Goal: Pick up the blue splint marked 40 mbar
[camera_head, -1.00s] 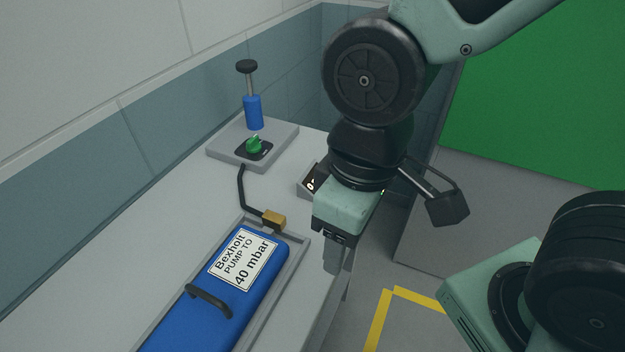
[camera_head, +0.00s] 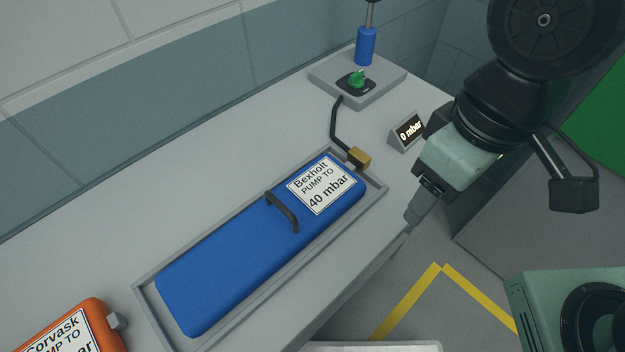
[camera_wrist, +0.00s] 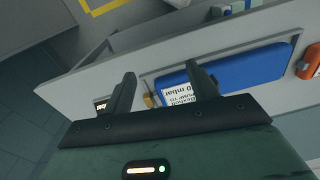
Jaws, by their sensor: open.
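The blue splint (camera_head: 235,245) lies in a shallow grey tray (camera_head: 379,190) on the counter. Its white label reads "Bexholt PUMP TO 40 mbar", and a dark handle (camera_head: 283,212) arches over its middle. A brass fitting (camera_head: 360,158) on a black hose meets its far right end. My gripper (camera_head: 412,220) is to the right of the splint, near the counter's front edge, apart from it and empty. In the wrist view my gripper (camera_wrist: 160,90) shows two spread fingers, with the blue splint (camera_wrist: 240,68) beyond them.
A small display (camera_head: 408,131) reads "0 mbar". An orange splint (camera_head: 75,335) labelled Corvask lies at front left. Yellow lines (camera_head: 405,300) mark the floor.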

